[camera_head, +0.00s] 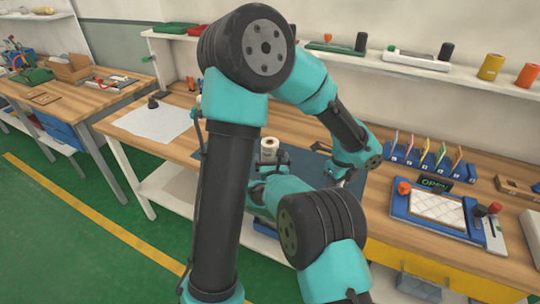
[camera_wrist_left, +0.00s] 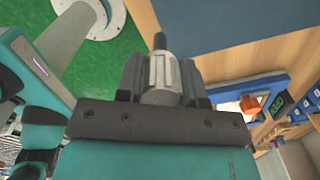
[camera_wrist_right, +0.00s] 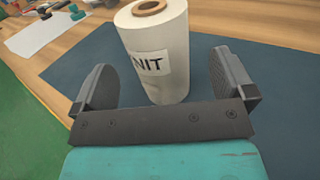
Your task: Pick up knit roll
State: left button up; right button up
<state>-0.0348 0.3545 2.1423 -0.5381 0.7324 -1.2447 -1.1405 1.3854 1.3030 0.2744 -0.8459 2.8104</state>
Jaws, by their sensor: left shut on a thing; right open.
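The knit roll (camera_wrist_right: 158,50) is white with a brown core and a label reading "NIT" in the part that shows. It stands upright on a dark blue mat (camera_wrist_right: 265,85); its top also shows in the head view (camera_head: 269,145). My right gripper (camera_wrist_right: 166,82) is open, with one finger on each side of the roll and visible gaps at both sides. In the head view the right gripper (camera_head: 266,165) is partly hidden by my arms. My left gripper (camera_wrist_left: 161,82) is shut on a grey ribbed thing (camera_wrist_left: 160,72) with a dark rod tip.
To the right are a blue rack with coloured cards (camera_head: 425,160), an OPEN sign (camera_head: 436,182) and a blue tray with a quilted white pad (camera_head: 436,208). A white sheet (camera_head: 150,122) lies at the left of the bench. My left arm arches over the mat.

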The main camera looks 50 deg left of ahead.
jog(key=shift+w+a, duration=0.1)
jog(key=shift+x, duration=2.45)
jog(key=shift+r, duration=0.2)
jog(key=shift+c, duration=0.5)
jog(key=c, duration=1.2)
jog(key=shift+r, duration=0.1)
